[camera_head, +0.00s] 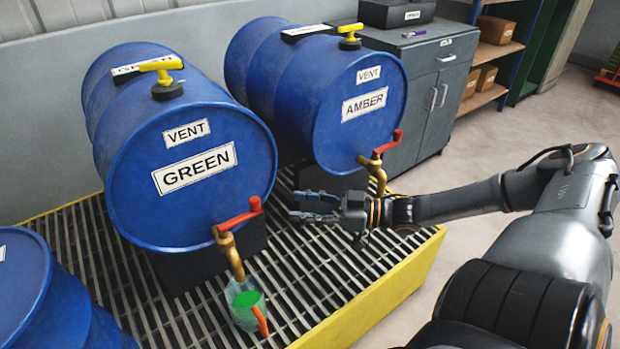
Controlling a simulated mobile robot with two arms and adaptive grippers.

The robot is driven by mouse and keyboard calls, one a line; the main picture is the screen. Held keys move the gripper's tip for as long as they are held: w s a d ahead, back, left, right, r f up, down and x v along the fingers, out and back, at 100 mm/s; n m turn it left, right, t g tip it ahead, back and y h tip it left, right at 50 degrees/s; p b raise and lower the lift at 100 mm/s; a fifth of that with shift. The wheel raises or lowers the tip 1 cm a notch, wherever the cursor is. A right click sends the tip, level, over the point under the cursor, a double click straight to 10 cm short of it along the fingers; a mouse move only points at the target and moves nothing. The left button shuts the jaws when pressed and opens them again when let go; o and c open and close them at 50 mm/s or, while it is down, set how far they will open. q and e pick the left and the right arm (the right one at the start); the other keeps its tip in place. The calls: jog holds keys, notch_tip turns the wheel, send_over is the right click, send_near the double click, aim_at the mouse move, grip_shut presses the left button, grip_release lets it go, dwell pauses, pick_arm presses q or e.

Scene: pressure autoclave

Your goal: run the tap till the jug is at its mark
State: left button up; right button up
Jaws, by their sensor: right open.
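A small jug (241,288) stands on the grating below the brass tap (232,252) of the drum labelled GREEN (165,150). The jug is see-through, with a green surface inside and an orange part at its front right. Its mark cannot be made out. The tap's red lever (240,216) points right and slightly up across the spout. Whether liquid is running is hidden where the spout meets the jug. My right gripper (293,205) is open and empty, its fingers pointing left toward the lever, a short way right of it. My left gripper is not in view.
The AMBER drum (330,105) stands behind my right gripper, with its own red-levered tap (376,163). Yellow vent handles (161,68) top the drums. Another blue drum (50,300) is at lower left. The grating (320,262) has a yellow edge. A grey cabinet (430,95) stands behind.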

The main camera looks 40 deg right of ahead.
jog(key=shift+s+d, duration=0.45)
jog(key=shift+s, duration=0.05)
dwell(1.0)
